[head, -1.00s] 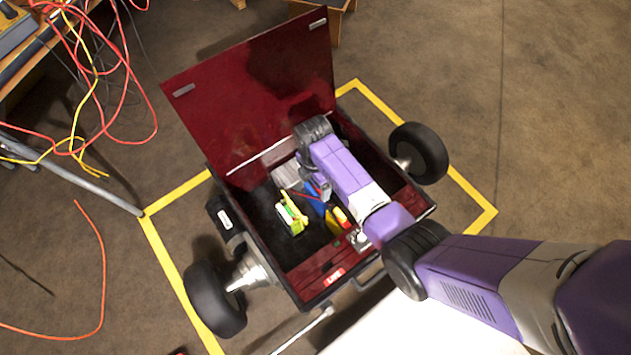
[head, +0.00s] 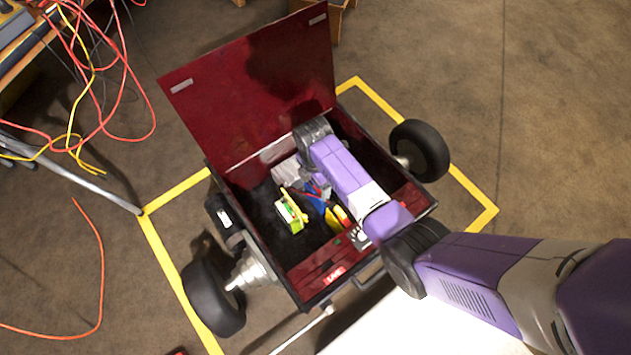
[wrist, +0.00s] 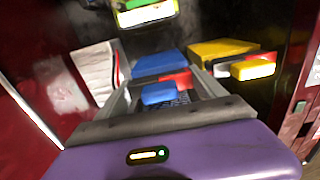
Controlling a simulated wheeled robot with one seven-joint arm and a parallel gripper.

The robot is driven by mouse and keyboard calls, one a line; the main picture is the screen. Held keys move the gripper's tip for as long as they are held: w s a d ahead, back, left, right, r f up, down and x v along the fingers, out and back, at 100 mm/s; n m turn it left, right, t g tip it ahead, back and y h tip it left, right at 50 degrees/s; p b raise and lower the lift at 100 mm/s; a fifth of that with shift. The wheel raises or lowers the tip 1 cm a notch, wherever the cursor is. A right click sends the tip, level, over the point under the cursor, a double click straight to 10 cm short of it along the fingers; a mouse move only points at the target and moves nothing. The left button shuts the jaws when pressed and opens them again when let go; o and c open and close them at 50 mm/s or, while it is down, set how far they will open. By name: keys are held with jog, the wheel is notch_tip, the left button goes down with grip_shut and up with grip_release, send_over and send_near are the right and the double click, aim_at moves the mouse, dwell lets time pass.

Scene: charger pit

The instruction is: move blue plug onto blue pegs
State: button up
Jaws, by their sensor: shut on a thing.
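My gripper (wrist: 158,76) reaches down into the open dark-red box, its two grey fingers shut on a blue plug (wrist: 160,64) with a red part below it. A smaller blue piece (wrist: 160,93) shows nearer the palm, between the fingers. In the head view, blue and red parts (head: 318,198) show beside my gripper (head: 314,188), partly hidden by my arm. I cannot make out the blue pegs separately, or whether the plug touches them.
A yellow block (wrist: 222,49) with a smaller yellow piece (wrist: 253,69) stands right of the fingers. A green-and-white block (head: 291,214) lies to the left in the box. The raised lid (head: 250,100) stands behind. The box walls are close around my arm.

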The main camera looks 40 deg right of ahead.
jog(key=shift+f, duration=0.5)
jog(key=o, duration=1.3)
notch_tip(320, 180, up, 8)
jog(key=p, duration=0.3)
jog(key=shift+w+f, duration=0.1)
jog(key=shift+w, duration=0.05)
